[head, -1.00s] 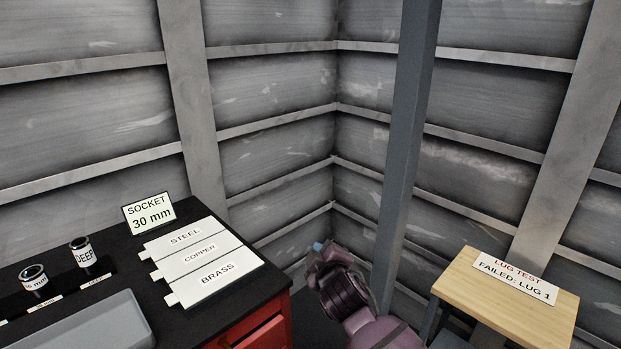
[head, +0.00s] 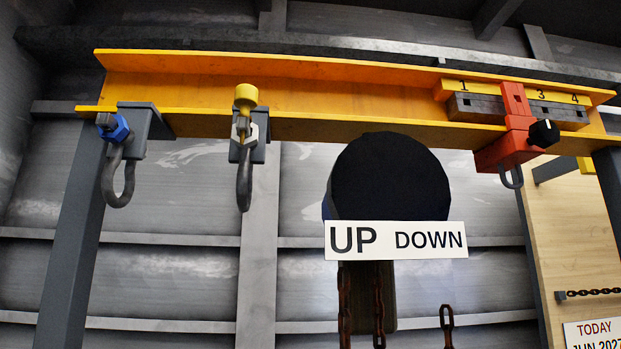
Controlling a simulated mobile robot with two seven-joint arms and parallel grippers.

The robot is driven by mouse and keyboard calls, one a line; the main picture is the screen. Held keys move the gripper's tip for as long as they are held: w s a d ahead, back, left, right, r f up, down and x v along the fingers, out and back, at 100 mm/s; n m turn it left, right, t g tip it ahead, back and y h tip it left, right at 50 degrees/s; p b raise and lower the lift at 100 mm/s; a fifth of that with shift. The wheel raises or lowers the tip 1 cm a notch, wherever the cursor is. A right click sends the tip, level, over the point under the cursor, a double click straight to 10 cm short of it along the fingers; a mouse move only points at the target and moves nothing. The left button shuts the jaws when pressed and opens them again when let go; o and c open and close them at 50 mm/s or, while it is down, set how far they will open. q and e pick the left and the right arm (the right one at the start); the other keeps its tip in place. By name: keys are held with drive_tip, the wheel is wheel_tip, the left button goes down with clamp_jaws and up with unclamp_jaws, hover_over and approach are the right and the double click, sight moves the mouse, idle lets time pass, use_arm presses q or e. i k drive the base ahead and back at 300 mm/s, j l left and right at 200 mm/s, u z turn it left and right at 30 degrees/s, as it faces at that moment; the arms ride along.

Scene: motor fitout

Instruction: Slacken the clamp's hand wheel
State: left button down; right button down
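A red clamp (head: 514,110) sits on the yellow beam (head: 300,105) near its right end, with a grey hook or ring (head: 511,178) below it. Neither gripper is in the head view.
Grey shackles hang from the beam at the left, one with a blue nut (head: 113,128) and one with a yellow-topped pin (head: 245,98). A black round hoist body (head: 390,178) with an UP DOWN sign (head: 396,240) and rusty chains (head: 378,305) hangs mid-view. Grey posts (head: 70,250) support the beam.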

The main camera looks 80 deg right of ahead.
sight(543, 134)
drive_tip(key=z, duration=2.3)
